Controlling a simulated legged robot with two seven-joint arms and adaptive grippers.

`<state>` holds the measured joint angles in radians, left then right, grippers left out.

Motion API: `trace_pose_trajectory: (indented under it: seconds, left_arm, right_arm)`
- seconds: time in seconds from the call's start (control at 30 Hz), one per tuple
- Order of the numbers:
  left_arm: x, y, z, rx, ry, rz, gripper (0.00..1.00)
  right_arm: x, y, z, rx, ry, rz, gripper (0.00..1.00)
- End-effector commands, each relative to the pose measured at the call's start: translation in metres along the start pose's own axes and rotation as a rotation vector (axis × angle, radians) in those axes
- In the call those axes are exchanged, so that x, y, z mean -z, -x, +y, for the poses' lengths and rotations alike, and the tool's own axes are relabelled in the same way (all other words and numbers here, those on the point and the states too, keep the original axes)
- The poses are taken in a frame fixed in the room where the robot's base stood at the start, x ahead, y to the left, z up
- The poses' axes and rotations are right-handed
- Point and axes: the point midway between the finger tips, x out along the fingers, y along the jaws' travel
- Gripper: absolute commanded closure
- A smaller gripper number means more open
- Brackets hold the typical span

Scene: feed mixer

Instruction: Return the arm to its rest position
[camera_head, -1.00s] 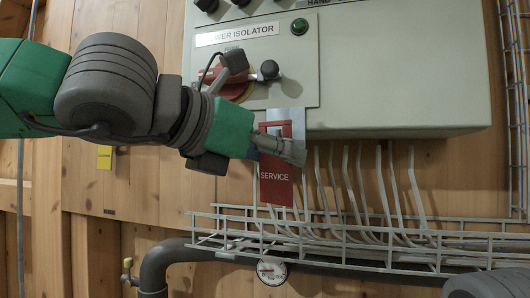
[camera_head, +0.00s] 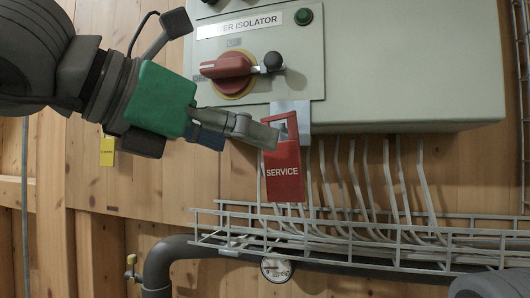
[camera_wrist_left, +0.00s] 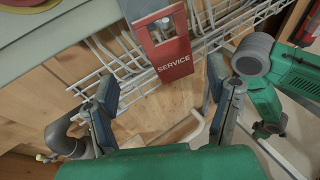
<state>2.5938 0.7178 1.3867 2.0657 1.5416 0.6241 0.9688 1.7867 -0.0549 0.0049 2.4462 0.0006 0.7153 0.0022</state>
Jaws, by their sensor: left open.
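My left gripper (camera_head: 268,136) comes in from the left in the head view, its fingertips just left of the red SERVICE tag (camera_head: 284,178). The tag hangs below a metal plate (camera_head: 291,107) under the isolator panel. In the left wrist view the gripper (camera_wrist_left: 163,74) has its two fingers spread wide with nothing between them, and the tag (camera_wrist_left: 172,65) is ahead of them. The red isolator handle (camera_head: 228,66) points sideways, with a black knob (camera_head: 273,61) at its right. My right gripper cannot be made out.
The grey cabinet (camera_head: 420,70) is above, with a green button (camera_head: 304,16). A wire tray (camera_head: 350,232) with white cables runs below it, over a dark pipe (camera_head: 165,258) with a gauge (camera_head: 277,269). A yellow tag (camera_head: 107,152) is on the wooden wall.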

Motion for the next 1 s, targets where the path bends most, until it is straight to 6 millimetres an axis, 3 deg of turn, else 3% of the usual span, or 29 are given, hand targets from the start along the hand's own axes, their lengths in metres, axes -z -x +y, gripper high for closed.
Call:
trace_pose_trajectory:
  seconds: [0.13, 0.37, 0.47, 0.53, 0.67, 0.8, 1.0]
  left_arm:
    - [-0.001, 0.019, -0.002, -0.001, -0.002, 0.005, 0.26]
    - [0.001, 0.030, -0.001, 0.001, -0.002, 0.008, 0.26]
    - [0.010, 0.024, 0.003, -0.005, -0.015, 0.025, 0.26]
    - [0.026, 0.009, 0.009, -0.018, -0.049, 0.058, 0.26]
    - [0.085, -0.033, 0.027, -0.047, -0.174, 0.172, 0.26]
    - [0.172, -0.076, 0.047, -0.053, -0.371, 0.328, 0.26]
    - [0.308, -0.109, 0.060, 0.019, -0.686, 0.547, 0.26]
  right_arm:
    - [0.000, -0.001, 0.002, 0.002, -0.001, 0.000, 1.00]
    - [0.001, -0.001, 0.001, 0.000, -0.001, -0.001, 1.00]
    - [0.001, 0.000, 0.000, -0.001, -0.001, 0.000, 1.00]
    - [0.001, 0.000, 0.000, -0.001, 0.000, -0.002, 1.00]
    - [0.002, -0.001, 0.000, 0.000, 0.000, -0.001, 1.00]
    - [0.002, -0.001, 0.000, 0.000, 0.000, -0.002, 1.00]
    - [0.002, -0.001, 0.000, 0.000, -0.001, -0.002, 1.00]
